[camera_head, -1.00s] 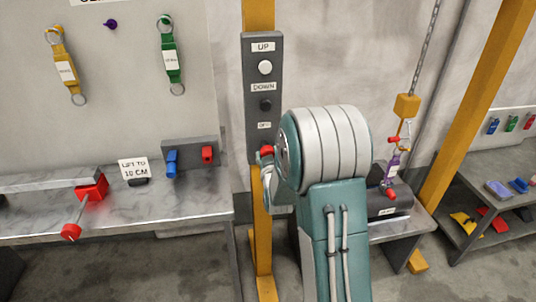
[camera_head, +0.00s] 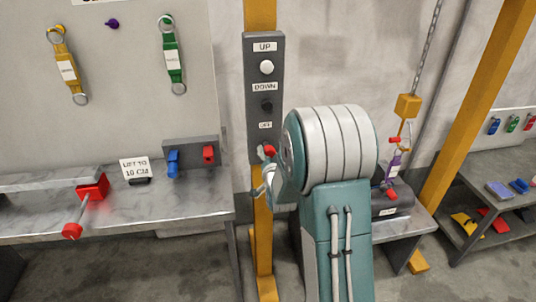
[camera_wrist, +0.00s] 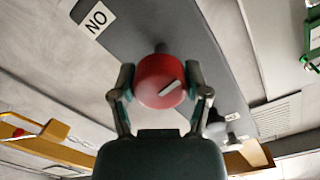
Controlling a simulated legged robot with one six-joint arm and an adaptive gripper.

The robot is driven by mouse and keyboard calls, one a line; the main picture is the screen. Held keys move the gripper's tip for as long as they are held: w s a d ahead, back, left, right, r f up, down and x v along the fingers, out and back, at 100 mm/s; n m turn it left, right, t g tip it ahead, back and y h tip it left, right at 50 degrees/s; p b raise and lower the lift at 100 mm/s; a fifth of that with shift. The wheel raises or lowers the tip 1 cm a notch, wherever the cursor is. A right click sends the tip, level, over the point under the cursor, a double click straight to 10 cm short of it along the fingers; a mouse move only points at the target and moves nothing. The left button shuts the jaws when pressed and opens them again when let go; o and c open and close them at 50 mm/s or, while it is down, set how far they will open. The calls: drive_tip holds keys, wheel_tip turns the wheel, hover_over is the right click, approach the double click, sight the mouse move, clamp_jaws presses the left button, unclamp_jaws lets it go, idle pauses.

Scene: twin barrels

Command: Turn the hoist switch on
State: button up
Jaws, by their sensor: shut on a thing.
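The switch is a red round knob (camera_wrist: 160,80) with a white pointer mark on its face, which lies slanted in the wrist view. My gripper (camera_wrist: 160,86) has one finger on each side of the knob and is shut on it. In the head view the knob (camera_head: 269,150) shows at the lower end of the grey control panel (camera_head: 278,80), beside my gripper (camera_head: 268,165). A white label (camera_wrist: 96,18) near the knob in the wrist view reads NO as pictured, or ON if upside down. My arm hides the area right of the knob.
The panel carries a white UP button (camera_head: 266,67) and a dark DOWN button (camera_head: 266,105) on a yellow post (camera_head: 263,235). A hoist chain (camera_head: 425,50) hangs at right.

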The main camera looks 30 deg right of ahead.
drive_tip(key=shift+r+m, duration=0.1)
drive_tip(key=shift+m, duration=0.9)
drive_tip(key=o, duration=1.1)
drive_tip(key=shift+d, duration=0.1)
drive_tip(key=shift+o, duration=0.2)
drive_tip(key=v, duration=1.2)
